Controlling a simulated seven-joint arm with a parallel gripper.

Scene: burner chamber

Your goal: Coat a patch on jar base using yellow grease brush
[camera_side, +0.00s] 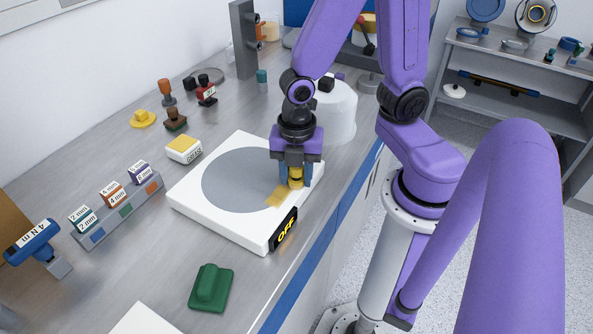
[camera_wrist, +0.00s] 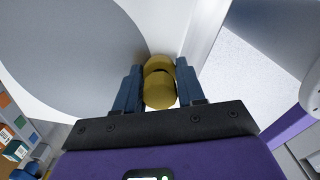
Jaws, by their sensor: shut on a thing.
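My gripper (camera_side: 294,182) points down over the right part of a white base (camera_side: 215,219) with a round grey disc (camera_side: 232,178) on top. It is shut on the yellow grease brush (camera_side: 296,173), which also shows between the blue fingers in the wrist view (camera_wrist: 159,90). A flat yellow patch (camera_side: 276,198) lies on the base just left of the brush, at the disc's edge. The brush's lower end is close to the surface; I cannot tell whether it touches. A whitish, rounded jar (camera_side: 340,112) stands behind my gripper.
A white box with a yellow top (camera_side: 184,149) stands left of the base. A green block (camera_side: 211,288) lies in front. A rack of labelled blocks (camera_side: 116,213) and several stamps stand left. The blue bench edge runs close on the right.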

